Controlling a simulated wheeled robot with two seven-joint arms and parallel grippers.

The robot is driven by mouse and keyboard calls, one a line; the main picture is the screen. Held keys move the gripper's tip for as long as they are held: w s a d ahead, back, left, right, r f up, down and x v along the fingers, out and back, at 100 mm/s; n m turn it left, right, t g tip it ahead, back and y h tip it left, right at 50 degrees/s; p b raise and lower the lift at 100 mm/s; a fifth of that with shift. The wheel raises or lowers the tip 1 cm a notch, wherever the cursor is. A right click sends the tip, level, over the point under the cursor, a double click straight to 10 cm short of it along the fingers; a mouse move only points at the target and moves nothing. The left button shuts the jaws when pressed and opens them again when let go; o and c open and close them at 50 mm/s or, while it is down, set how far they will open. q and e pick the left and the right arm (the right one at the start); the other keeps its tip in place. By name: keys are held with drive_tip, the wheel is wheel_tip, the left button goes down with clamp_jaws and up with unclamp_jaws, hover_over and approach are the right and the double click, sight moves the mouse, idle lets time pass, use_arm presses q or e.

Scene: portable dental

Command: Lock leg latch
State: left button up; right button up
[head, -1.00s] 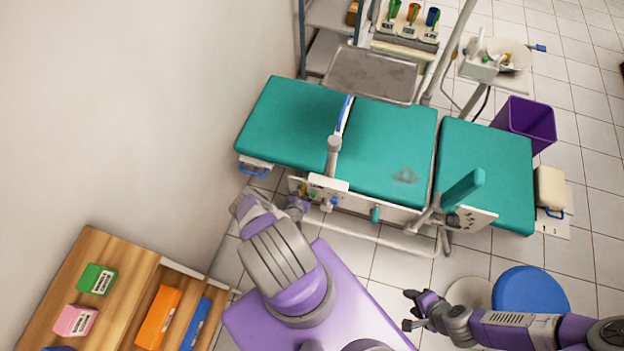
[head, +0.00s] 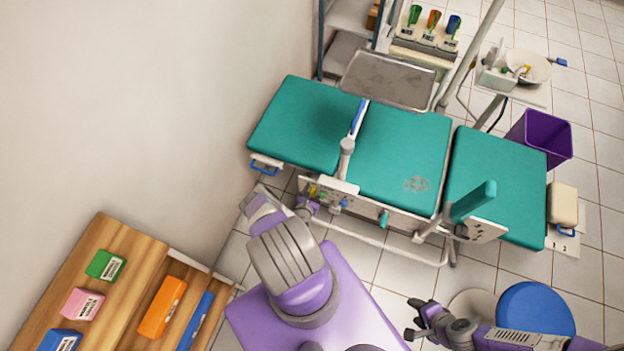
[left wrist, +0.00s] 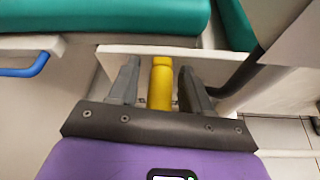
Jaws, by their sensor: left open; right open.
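The dental chair has teal cushions (head: 402,145) and a white side panel along its near edge. A yellow latch handle (left wrist: 161,84) stands out from the panel in the left wrist view. It shows only as a small yellow spot (head: 312,190) in the head view. My left gripper (left wrist: 158,85) is open, with one grey finger on each side of the yellow handle and visible gaps between. In the head view my left gripper (head: 307,206) is at the panel, partly hidden by my arm. My right gripper (head: 414,319) is open and empty, away from the chair.
A blue handle (left wrist: 26,66) is left of the yellow one. A blue knob (head: 344,203) and a teal knob (head: 384,218) are further right on the panel. A blue stool (head: 535,312) stands near my right arm. A wooden shelf (head: 140,240) is at lower left.

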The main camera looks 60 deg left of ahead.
use_arm(q)
drive_tip(key=p+v, duration=0.2)
drive_tip(key=v, duration=0.5)
drive_tip(key=shift+s, duration=0.2)
drive_tip(key=shift+r, duration=0.1)
